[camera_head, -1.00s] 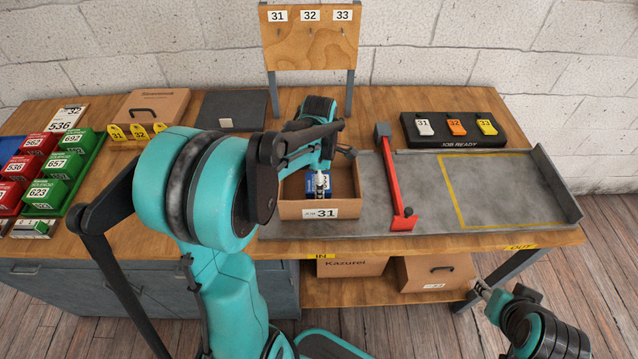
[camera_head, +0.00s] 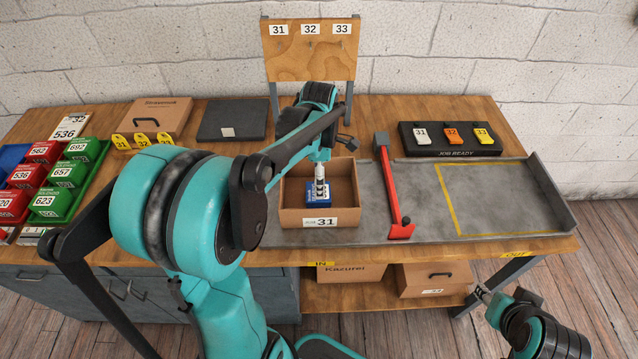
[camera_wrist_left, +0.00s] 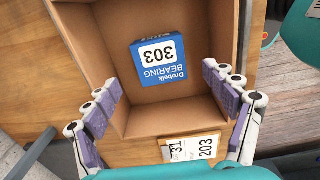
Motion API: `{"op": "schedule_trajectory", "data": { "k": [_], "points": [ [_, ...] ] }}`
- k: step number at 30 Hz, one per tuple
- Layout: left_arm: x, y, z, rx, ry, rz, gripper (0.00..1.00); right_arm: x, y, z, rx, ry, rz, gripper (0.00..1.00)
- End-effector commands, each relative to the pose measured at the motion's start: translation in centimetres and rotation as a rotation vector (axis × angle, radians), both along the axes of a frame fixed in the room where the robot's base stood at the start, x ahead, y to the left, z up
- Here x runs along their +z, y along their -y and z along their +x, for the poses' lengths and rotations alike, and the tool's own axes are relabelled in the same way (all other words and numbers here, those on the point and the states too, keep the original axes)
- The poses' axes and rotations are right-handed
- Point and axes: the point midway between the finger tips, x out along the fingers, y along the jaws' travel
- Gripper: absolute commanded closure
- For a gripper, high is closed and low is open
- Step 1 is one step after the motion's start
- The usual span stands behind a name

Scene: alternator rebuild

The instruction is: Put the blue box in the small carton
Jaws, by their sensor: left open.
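The small carton (camera_head: 340,216), open-topped with a label reading 31, stands on the left part of the grey tray. The blue box (camera_head: 318,195) lies inside the carton; in the left wrist view the blue box (camera_wrist_left: 160,62), marked 303 BEARING, rests on the carton floor near its back side. My left gripper (camera_head: 320,182) is above the carton; in the left wrist view its fingers (camera_wrist_left: 168,98) are spread wide and nothing is between them. The blue box is apart from both fingers. My right gripper (camera_head: 482,292) is low at the right, small in view, off the bench.
A red lever (camera_head: 392,190) lies across the tray right of the carton. A yellow-outlined area (camera_head: 500,195) of the tray is empty. Red and green bins (camera_head: 60,175) stand at the left. A tag board (camera_head: 310,50) and a JOB READY rack (camera_head: 450,139) are behind.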

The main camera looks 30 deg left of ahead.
Motion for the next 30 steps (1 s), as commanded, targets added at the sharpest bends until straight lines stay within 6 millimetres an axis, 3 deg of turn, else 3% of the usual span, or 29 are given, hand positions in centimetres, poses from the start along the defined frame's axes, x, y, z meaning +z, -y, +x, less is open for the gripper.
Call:
{"op": "schedule_trajectory", "data": {
  "k": [1,6,11,14,17,24,30],
  "points": [
    [1.5,0.0,0.0,0.0,0.0,0.0,0.15,0.8,0.0,0.0,0.0,0.0,0.0,0.6],
    [4.1,0.0,0.0,0.0,0.0,0.0,0.15,1.6,0.0,0.0,0.0,0.0,0.0,0.6],
    [5.3,0.2,-0.2,-0.029,0.008,0.002,0.15,1.9,0.0,0.0,0.0,0.0,0.0,0.6],
    [6.0,1.3,-1.2,-0.173,0.048,0.015,0.15,1.8,0.0,0.0,0.0,0.0,0.0,0.6],
    [6.8,3.3,-3.0,-0.46,0.125,0.056,0.15,1.8,0.0,0.0,0.0,0.0,0.0,0.6],
    [7.2,8.3,-8.4,-1.359,0.316,0.307,0.15,1.8,0.0,0.0,0.0,0.0,0.0,0.6],
    [6.1,10.5,-11.2,-1.868,0.368,0.552,0.15,1.8,0.0,0.0,0.0,0.0,0.0,0.6]
  ]
}}
